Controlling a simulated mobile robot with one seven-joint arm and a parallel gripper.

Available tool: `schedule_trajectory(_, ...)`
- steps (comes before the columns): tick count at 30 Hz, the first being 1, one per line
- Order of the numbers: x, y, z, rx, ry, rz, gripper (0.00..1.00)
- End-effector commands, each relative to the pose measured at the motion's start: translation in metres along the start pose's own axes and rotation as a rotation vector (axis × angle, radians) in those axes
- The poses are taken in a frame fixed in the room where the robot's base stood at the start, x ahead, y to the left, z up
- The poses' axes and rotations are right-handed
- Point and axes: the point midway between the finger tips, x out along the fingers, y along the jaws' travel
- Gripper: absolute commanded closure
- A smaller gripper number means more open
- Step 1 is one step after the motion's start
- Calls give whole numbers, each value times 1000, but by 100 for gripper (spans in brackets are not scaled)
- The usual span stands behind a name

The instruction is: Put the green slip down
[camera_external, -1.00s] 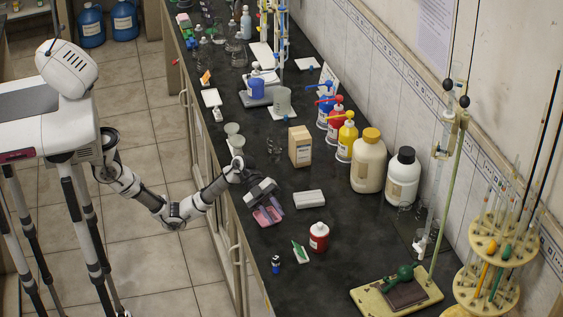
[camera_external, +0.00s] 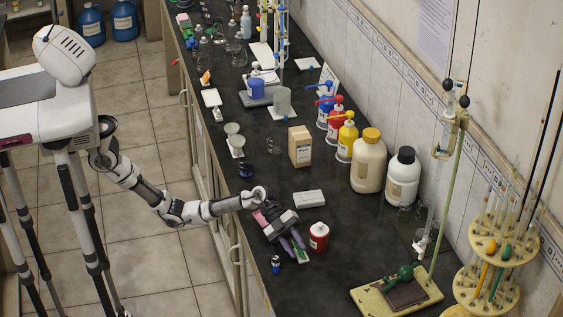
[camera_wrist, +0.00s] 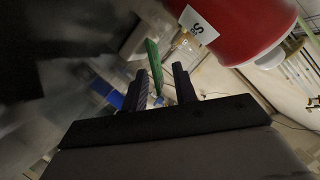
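The green slip (camera_external: 303,257), green and white, is at the front part of the bench beside the red bottle (camera_external: 319,237). My gripper (camera_external: 294,246) is low over it, with its fingers on either side, and covers part of it. In the wrist view the slip (camera_wrist: 152,62) appears as a narrow green strip between the two dark fingertips (camera_wrist: 161,88). Gaps seem to show between the strip and the fingers, so my gripper looks open around it. Whether the slip touches the bench under the fingers is hidden.
The red bottle stands close to the right of my gripper and also shows large in the wrist view (camera_wrist: 235,25). A small blue-capped vial (camera_external: 275,264) stands to the left. Bare bench is in front.

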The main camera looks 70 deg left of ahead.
Motion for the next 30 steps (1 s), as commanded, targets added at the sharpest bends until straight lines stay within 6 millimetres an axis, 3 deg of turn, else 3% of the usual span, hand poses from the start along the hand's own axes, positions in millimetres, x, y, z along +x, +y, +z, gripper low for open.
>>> schedule_trajectory(8, 3, 0, 1, 1, 0, -1, 73)
schedule_trajectory(14, 2, 0, 1, 0, 0, -1, 99)
schedule_trajectory(30, 0, -4, -4, 3, 0, -2, 100)
